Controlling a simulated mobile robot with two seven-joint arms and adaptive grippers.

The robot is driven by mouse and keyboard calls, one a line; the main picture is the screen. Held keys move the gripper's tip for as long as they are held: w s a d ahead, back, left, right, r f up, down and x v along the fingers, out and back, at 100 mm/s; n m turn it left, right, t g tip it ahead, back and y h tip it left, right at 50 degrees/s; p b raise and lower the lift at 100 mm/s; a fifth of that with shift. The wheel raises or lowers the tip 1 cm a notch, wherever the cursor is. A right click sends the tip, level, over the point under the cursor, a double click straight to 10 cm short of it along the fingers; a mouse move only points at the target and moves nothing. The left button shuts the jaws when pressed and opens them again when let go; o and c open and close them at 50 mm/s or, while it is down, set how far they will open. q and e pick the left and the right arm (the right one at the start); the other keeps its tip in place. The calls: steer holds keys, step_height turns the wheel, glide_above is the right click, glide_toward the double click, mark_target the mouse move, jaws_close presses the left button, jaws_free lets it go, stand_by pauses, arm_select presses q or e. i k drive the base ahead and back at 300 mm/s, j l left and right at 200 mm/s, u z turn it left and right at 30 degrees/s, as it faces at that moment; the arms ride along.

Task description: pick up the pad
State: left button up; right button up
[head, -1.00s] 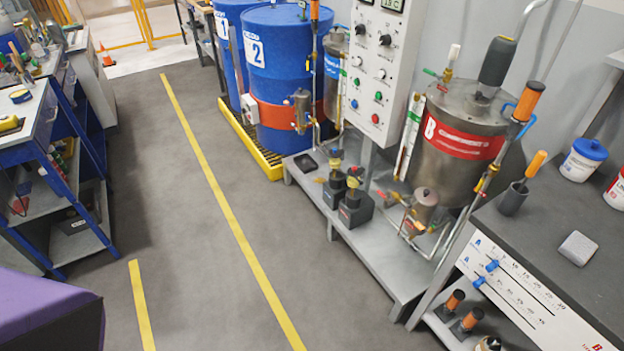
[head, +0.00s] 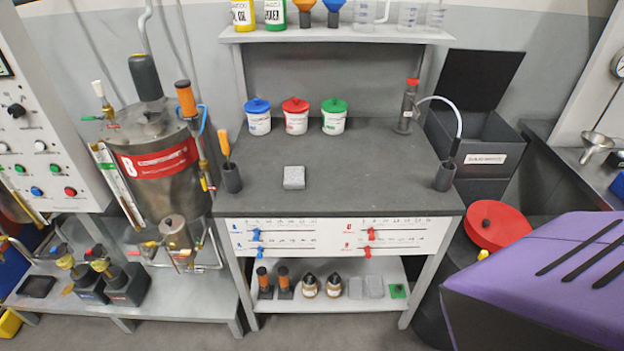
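A light grey pad (head: 294,177) lies flat on the dark grey bench top (head: 350,165), left of its middle and near the front edge. Two more grey pad-like blocks (head: 374,287) lie on the bench's lower shelf. Neither of my grippers is in the head view. Nothing touches the pad on the bench top.
A black holder (head: 232,177) with an orange-handled tool stands left of the pad. Tubs with blue (head: 257,116), red (head: 295,115) and green lids stand behind it. A black holder with a white hose (head: 445,175) is at the right. The bench top around the pad is clear.

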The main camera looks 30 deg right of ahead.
mark_target(294, 177)
steer(key=z, duration=0.85)
